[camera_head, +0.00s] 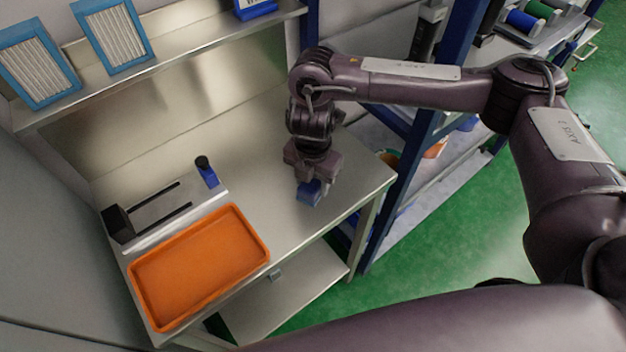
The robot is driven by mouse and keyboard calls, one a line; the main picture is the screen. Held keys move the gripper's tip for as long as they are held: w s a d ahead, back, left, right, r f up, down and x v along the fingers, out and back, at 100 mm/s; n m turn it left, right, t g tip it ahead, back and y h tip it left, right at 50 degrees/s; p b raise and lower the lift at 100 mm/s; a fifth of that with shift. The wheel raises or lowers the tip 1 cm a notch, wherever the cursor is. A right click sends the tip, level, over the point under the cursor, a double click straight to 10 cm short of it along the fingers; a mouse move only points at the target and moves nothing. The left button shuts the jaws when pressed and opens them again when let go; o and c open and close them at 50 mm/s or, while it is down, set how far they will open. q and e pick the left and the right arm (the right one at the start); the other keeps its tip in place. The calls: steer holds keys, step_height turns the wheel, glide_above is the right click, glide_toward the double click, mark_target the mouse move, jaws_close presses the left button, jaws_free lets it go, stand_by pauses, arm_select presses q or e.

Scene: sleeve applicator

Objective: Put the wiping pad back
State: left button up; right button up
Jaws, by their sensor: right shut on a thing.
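My right gripper (311,184) points down over the right part of the steel bench. It is shut on a small blue block (308,195), which looks like the wiping pad. The fingers hide part of the pad. The pad is low over the bench top, close to its front right edge; I cannot tell whether it touches the surface. My left gripper is not in view.
An empty orange tray (200,266) lies at the bench's front left. Behind it stands a metal fixture (160,212) with two dark rods, and a blue bottle (208,174) with a black top. The bench (262,150) is clear around the gripper. Blue-framed filters (112,36) stand on the shelf above.

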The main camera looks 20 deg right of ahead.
mark_target(313, 181)
steer(key=o, duration=1)
steer(key=shift+f, duration=0.15)
steer(key=shift+c, duration=0.2)
step_height(313, 181, up, 12)
